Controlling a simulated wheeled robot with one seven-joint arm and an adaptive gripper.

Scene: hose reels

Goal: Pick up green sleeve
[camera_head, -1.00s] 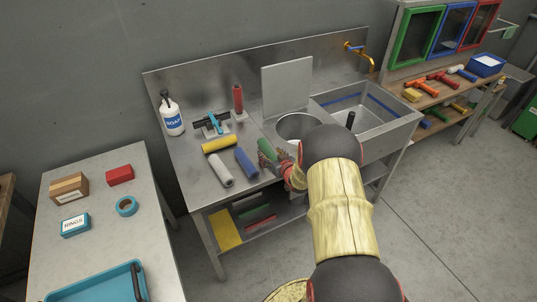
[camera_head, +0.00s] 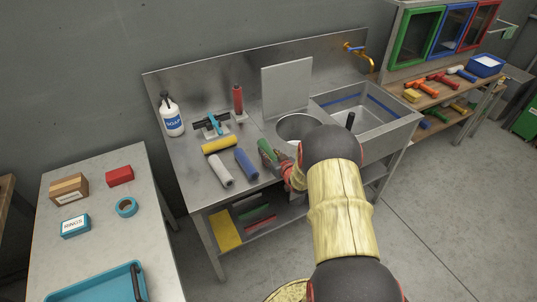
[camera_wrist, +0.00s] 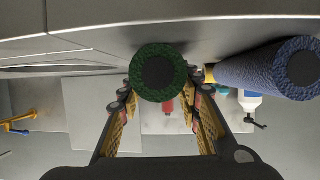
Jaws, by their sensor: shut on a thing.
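The green sleeve (camera_head: 266,150) is a short roller-like cylinder at the front of the metal sink counter (camera_head: 188,178), left of the round basin. In the wrist view the green sleeve (camera_wrist: 158,72) shows end-on, with a dark core, between my fingers. My gripper (camera_head: 279,160) is shut on it; the fingers (camera_wrist: 160,100) lie on either side of it. My arm hides part of the gripper in the head view. I cannot tell whether the sleeve is clear of the counter.
A blue sleeve (camera_head: 246,163) lies close to the left, with a grey one (camera_head: 221,170) and a yellow one (camera_head: 219,145) beyond. A red upright roller (camera_head: 238,98), a soap bottle (camera_head: 171,116) and a round basin (camera_head: 299,127) are behind. A side table (camera_head: 100,235) stands left.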

